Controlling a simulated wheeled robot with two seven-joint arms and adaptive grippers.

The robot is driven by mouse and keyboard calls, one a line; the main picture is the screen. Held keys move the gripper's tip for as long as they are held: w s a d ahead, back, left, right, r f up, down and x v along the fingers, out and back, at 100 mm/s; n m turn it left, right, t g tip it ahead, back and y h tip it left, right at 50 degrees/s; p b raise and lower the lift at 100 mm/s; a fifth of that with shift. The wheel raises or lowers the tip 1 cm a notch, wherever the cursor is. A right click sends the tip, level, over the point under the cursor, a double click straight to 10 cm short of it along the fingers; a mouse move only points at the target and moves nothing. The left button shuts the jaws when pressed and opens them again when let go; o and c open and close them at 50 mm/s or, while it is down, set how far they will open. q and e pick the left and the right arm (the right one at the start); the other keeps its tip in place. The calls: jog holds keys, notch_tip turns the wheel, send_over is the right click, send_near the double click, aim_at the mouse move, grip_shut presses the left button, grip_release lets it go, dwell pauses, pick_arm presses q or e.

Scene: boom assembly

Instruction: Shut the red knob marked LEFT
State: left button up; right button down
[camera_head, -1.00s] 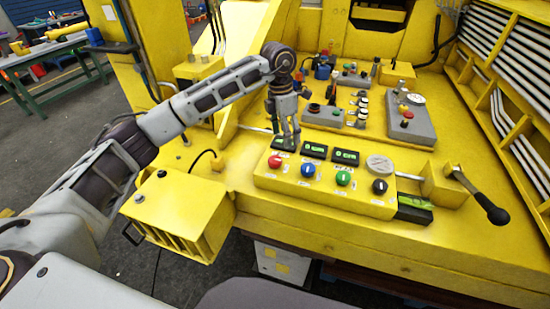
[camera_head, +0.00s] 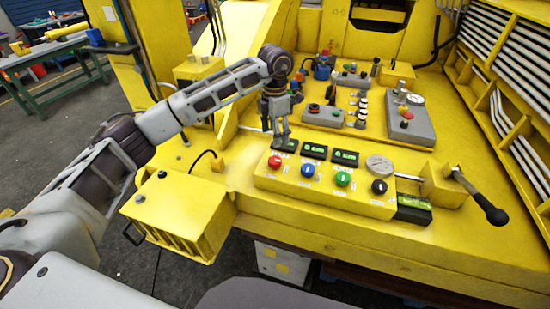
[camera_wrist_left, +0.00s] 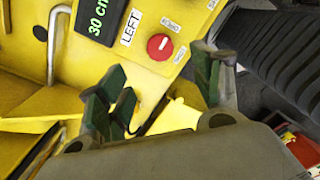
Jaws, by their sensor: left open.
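The red knob (camera_head: 275,162) sits at the left end of a row of knobs on the yellow control box. In the left wrist view the red knob (camera_wrist_left: 160,47) has a white bar across it, and a LEFT label (camera_wrist_left: 130,27) stands beside it. My left gripper (camera_head: 278,143) is above and just behind the red knob, pointing down. In the left wrist view its green-padded fingers (camera_wrist_left: 165,90) are apart with nothing between them, and the knob lies beyond the gap. My right gripper is not in view.
Blue (camera_head: 307,170), green (camera_head: 343,179) and black (camera_head: 379,187) knobs continue the row. A black-handled lever (camera_head: 490,210) sticks out at the right. A yellow slotted box (camera_head: 180,212) is at the left.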

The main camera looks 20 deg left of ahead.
aim_at(275, 160)
pick_arm(q)
notch_tip(275, 160, down, 12)
jog(key=shift+r+p, duration=0.15)
jog(key=shift+p, duration=1.05)
jog(key=c, duration=1)
jog(key=shift+c, duration=0.2)
